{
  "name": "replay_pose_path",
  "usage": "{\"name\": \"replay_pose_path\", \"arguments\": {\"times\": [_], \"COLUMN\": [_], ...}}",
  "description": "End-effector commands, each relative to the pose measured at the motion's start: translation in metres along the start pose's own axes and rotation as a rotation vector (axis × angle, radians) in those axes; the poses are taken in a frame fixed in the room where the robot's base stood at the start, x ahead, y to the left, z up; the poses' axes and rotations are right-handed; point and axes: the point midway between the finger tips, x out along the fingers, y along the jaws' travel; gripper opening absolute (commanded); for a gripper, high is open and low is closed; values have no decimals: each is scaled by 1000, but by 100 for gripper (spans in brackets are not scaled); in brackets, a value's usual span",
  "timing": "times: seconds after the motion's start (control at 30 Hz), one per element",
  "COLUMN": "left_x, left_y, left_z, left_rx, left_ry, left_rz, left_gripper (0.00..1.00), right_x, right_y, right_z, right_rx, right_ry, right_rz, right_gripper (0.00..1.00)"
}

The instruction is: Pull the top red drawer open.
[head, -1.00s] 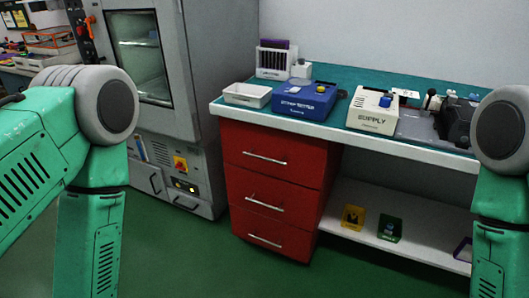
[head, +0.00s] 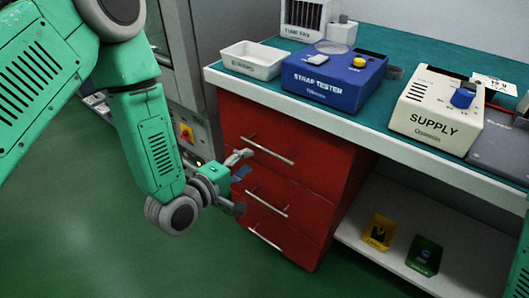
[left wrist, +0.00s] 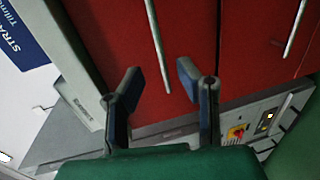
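The red drawer unit stands under the bench, with its drawers stacked one above another. The top red drawer (head: 300,140) is shut and has a silver bar handle (head: 267,150); this handle also shows in the left wrist view (left wrist: 158,40). My left gripper (head: 242,173) is in front of the drawer unit, left of and slightly below the top handle. In the left wrist view its two fingers (left wrist: 160,92) are spread apart with nothing between them. The top handle's end lies just beyond the fingers, not touching as far as I see. My right gripper is not in view.
The bench top holds a white tray (head: 253,60), a blue strap tester (head: 333,78) and a white supply box (head: 437,110). A grey cabinet (head: 172,50) stands close on the left. Yellow (head: 380,233) and green (head: 423,257) bins sit on the lower shelf. Green floor is free in front.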

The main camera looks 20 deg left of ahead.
Motion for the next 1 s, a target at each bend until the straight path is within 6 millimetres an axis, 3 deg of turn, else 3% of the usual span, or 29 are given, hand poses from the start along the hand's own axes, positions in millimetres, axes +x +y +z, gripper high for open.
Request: {"name": "replay_pose_path", "arguments": {"times": [0.1,0.33,0.5,0.8,0.83,0.9,1.0], "left_x": [28,65,77,79,79,79,79], "left_y": [-1,-1,-1,0,0,0,-1], "left_z": [2,1,0,1,1,1,1], "left_rx": [4,3,2,2,2,2,2], "left_ry": [-3,-2,-1,0,0,-1,-1], "left_rz": [3,1,-1,-2,-2,-2,-3], "left_gripper": [31,31,31,31,24,0,0], "right_x": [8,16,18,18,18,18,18], "right_y": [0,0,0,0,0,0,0], "right_z": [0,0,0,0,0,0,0], "right_rx": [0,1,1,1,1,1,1], "right_ry": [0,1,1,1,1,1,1], "right_rz": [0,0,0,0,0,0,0], "right_gripper": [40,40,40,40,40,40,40]}}
